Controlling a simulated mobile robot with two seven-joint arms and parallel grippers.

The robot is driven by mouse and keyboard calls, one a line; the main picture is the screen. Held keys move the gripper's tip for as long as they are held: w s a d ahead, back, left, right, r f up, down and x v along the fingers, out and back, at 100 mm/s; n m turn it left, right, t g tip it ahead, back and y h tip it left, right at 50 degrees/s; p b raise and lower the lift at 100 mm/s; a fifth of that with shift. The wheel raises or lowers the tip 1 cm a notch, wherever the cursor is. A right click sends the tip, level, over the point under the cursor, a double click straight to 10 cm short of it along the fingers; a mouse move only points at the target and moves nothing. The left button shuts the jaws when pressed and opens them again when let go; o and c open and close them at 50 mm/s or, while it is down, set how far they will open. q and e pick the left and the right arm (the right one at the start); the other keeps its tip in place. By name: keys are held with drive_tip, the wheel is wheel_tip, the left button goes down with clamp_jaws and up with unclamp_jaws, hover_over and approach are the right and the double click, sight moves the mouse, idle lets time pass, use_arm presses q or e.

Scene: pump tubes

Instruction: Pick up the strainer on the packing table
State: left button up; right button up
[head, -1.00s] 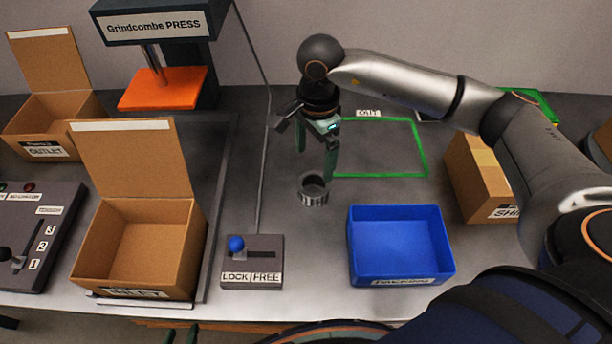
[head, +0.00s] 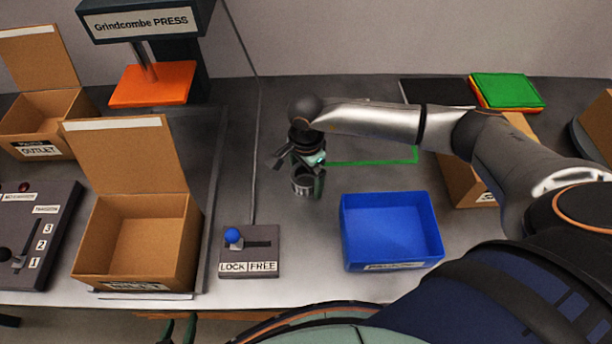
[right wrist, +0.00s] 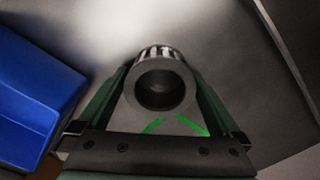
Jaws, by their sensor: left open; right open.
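The strainer (head: 303,187) is a short grey metal ring with a slotted rim, standing on the packing table (head: 315,227). My right gripper (head: 307,182) is lowered over it and partly hides it. In the right wrist view, the strainer (right wrist: 160,82) sits between the two green fingers of my right gripper (right wrist: 160,88), which are open on either side of it. I cannot tell whether either finger touches it. Green fingertips of my left gripper (head: 179,332) show at the bottom edge, below the table front, apart and empty.
A blue tray (head: 391,231) stands right of the strainer. The LOCK/FREE lever box (head: 249,258) is at front left, beside an open carton (head: 135,245). A green outlined area (head: 375,162) lies behind, partly covered by my right arm. An orange press plate (head: 152,84) is back left.

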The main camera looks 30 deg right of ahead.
drive_tip(key=shift+c, duration=0.2)
drive_tip(key=c, duration=1.2)
